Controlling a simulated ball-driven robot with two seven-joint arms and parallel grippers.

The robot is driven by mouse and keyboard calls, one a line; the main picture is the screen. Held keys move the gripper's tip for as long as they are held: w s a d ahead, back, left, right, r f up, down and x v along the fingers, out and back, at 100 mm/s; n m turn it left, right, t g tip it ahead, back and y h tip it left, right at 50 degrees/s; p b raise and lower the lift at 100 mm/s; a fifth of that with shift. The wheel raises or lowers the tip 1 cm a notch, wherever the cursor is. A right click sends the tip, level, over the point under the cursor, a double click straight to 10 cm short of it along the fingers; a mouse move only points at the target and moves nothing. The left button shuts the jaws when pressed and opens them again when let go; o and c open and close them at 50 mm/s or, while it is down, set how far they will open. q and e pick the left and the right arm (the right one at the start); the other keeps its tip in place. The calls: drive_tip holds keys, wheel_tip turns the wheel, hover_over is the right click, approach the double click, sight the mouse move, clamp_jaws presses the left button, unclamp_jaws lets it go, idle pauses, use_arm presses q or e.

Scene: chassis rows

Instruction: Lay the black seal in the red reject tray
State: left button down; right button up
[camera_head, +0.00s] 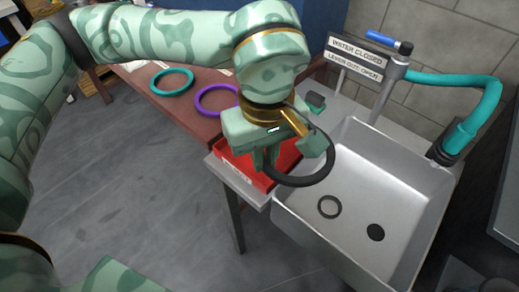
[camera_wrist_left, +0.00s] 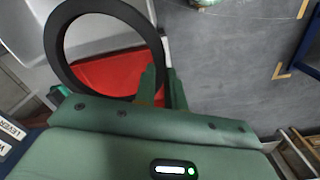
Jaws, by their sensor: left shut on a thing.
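The black seal is a large black ring (camera_head: 298,183) (camera_wrist_left: 52,48). My left gripper (camera_head: 265,160) (camera_wrist_left: 162,88) is shut on one side of its band and holds it in the air. The red reject tray (camera_head: 255,172) lies below the gripper, on the ledge at the left of the sink, and partly hidden by the gripper. In the left wrist view the red tray (camera_wrist_left: 100,75) shows through the ring. The ring's right part overlaps the sink edge in the head view. My right gripper is not in view.
A steel sink (camera_head: 400,200) is at the right, with a small dark ring (camera_head: 329,207) and a dark round drain (camera_head: 375,232) inside. A tap with a teal hose (camera_head: 470,110) stands behind. Teal (camera_head: 172,82) and purple (camera_head: 215,99) rings lie on the brown bench.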

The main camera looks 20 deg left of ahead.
use_arm(q)
drive_tip(key=w+a+f+b, duration=0.2)
drive_tip(key=w+a+f, duration=0.1)
drive_tip(key=w, duration=0.1)
drive_tip(key=w+a+f+b, duration=0.2)
drive_tip(key=w+a+f, duration=0.1)
drive_tip(key=a+f, duration=0.1)
drive_tip(key=shift+w+a+f, duration=0.15)
drive_tip(key=shift+w, duration=0.2)
drive_tip(key=f+b, duration=0.1)
drive_tip(key=w+a+f, duration=0.1)
drive_tip(key=f, duration=0.1)
drive_tip(key=shift+w+a+b, duration=0.15)
drive_tip(key=shift+b, duration=0.25)
drive_tip(key=shift+f+b, duration=0.45)
drive_tip(key=shift+f, duration=0.75)
drive_tip(key=shift+r, duration=0.25)
drive_tip(key=c, duration=1.5)
unclamp_jaws()
drive_tip(key=shift+f, duration=0.15)
drive_tip(key=shift+o, duration=0.2)
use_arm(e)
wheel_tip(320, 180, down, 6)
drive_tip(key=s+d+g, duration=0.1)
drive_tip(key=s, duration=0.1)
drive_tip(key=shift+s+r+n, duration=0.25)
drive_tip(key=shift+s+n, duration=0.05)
